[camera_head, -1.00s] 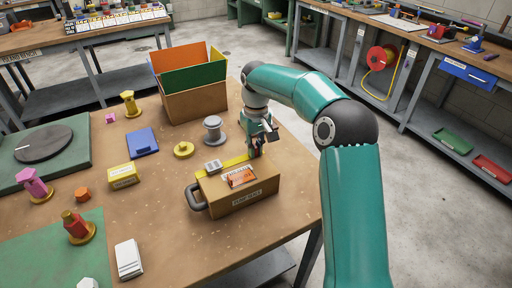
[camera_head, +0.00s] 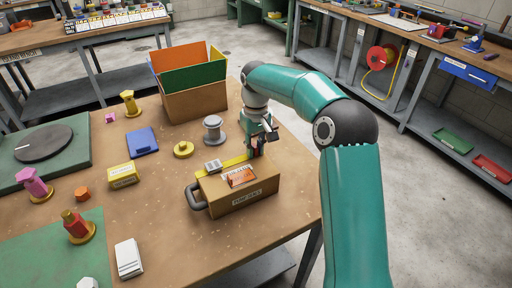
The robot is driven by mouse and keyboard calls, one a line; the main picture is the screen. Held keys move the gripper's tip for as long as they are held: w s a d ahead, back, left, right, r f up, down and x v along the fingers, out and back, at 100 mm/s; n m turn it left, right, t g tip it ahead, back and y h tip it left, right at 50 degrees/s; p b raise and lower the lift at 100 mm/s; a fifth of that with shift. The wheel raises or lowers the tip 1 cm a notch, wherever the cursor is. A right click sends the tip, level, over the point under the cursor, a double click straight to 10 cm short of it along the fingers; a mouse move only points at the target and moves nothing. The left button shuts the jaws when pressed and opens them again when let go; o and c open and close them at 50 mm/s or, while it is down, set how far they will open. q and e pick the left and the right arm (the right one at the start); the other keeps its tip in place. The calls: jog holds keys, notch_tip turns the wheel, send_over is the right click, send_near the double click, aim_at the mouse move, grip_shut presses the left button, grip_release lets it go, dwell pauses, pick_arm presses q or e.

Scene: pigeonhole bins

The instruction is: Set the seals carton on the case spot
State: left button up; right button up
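A yellow carton (camera_head: 123,176) with a printed label lies on the brown bench, left of centre. Its lettering is too small to read, so I cannot tell if it is the seals carton. A brown case-like box (camera_head: 240,199) with a dark handle stands near the bench's right edge. No marked case spot can be made out. My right gripper (camera_head: 256,152) points down at the box's far edge; its fingers are too small to read. My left gripper is out of view.
An open cardboard box (camera_head: 195,103) with orange and green panels stands behind. A grey spool (camera_head: 213,129), a yellow ring (camera_head: 183,149), a blue case (camera_head: 142,142) and a white pack (camera_head: 129,258) are on the bench. Bare bench lies left of the brown box.

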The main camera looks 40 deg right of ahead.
jog(key=o, duration=0.4)
jog(key=shift+c, duration=0.2)
jog(key=shift+r, duration=3.75)
